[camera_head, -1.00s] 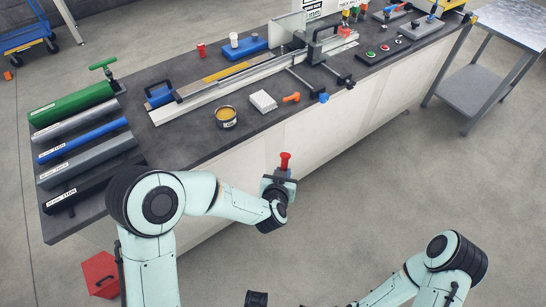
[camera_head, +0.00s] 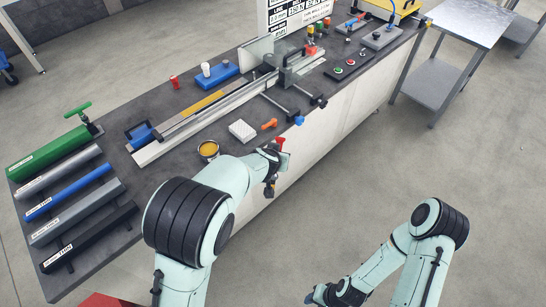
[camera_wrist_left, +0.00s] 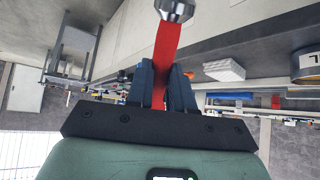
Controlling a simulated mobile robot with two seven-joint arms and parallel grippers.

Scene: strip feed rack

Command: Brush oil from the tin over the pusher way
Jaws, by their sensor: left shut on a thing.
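My left gripper (camera_head: 276,158) is shut on the brush's red handle (camera_head: 280,141), beside the bench's front edge. In the left wrist view the red brush (camera_wrist_left: 166,50) stands between the fingers (camera_wrist_left: 162,88), with a metal part at the picture's top; its bristles are not visible. The open tin (camera_head: 208,150) of amber oil stands on the bench to the left of the gripper, apart from it. Part of the tin (camera_wrist_left: 308,66) also shows in the wrist view. The pusher way (camera_head: 204,118) is a long metal rail behind the tin. My right gripper (camera_head: 335,294) hangs low, away from the bench.
A white block (camera_head: 242,131) and an orange piece (camera_head: 269,125) lie between tin and clamps (camera_head: 297,118). A blue pusher block (camera_head: 141,134) sits at the rail's left end. Several coloured tubes (camera_head: 68,197) lie on the bench's left.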

